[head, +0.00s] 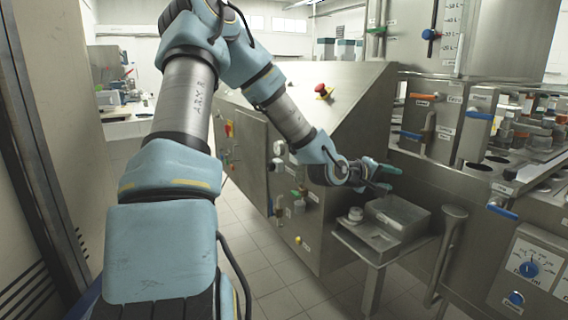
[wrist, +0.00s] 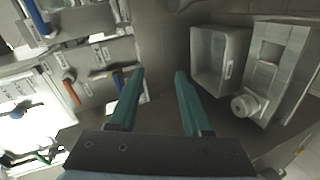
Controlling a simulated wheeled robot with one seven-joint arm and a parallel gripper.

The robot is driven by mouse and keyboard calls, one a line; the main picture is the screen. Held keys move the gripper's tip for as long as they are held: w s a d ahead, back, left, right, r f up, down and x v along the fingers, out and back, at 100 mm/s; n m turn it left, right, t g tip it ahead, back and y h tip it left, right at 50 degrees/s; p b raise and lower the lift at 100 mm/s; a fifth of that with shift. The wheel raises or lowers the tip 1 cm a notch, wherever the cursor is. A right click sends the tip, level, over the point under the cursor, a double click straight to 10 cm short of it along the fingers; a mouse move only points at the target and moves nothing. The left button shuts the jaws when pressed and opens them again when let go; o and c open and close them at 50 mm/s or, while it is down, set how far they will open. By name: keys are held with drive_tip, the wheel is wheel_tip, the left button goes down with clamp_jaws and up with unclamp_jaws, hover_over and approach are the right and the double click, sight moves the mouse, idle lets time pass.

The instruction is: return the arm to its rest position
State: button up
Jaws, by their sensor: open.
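My arm rises on the left of the head view, bends at the top and reaches down and right toward the steel machine. My gripper (head: 384,178) is at its end, above a small steel side table. In the wrist view my gripper (wrist: 158,95) shows two teal fingers spread apart with nothing between them. It is apart from the steel box (head: 397,217) and the tray on the side table below. The box also shows in the wrist view (wrist: 222,60), right of the fingers.
The filling machine with blue and orange handles (head: 425,97) stands at the right. A slanted steel cabinet with a red stop button (head: 324,90) is behind my forearm. A round steel piece (head: 355,214) sits on the side table (head: 372,250). Tiled floor (head: 268,268) is clear in front.

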drive_tip(key=s+a+f+m+g+y+p, duration=0.1)
drive_tip(key=s+a+f+m+y, duration=0.2)
drive_tip(key=a, duration=0.5)
drive_tip(key=s+a+f+g+y, duration=0.1)
drive_tip(key=a+f+y, duration=0.3)
drive_tip(key=a, duration=0.5)
drive_tip(key=s+a+r+g+y, duration=0.1)
drive_tip(key=s+a+r+y, duration=0.1)
drive_tip(key=s+a, duration=0.4)
drive_tip(key=s+a+r+m+g+y+p, duration=0.1)
drive_tip(key=s+a+r+g+y, duration=0.1)
drive_tip(key=s+a, duration=0.5)
drive_tip(key=a+y, duration=0.1)
drive_tip(key=a, duration=0.3)
drive_tip(key=shift+a+r+m+g, duration=0.2)
drive_tip(key=shift+r+m+g, duration=0.1)
drive_tip(key=shift+r, duration=0.05)
drive_tip(key=shift+s, duration=0.1)
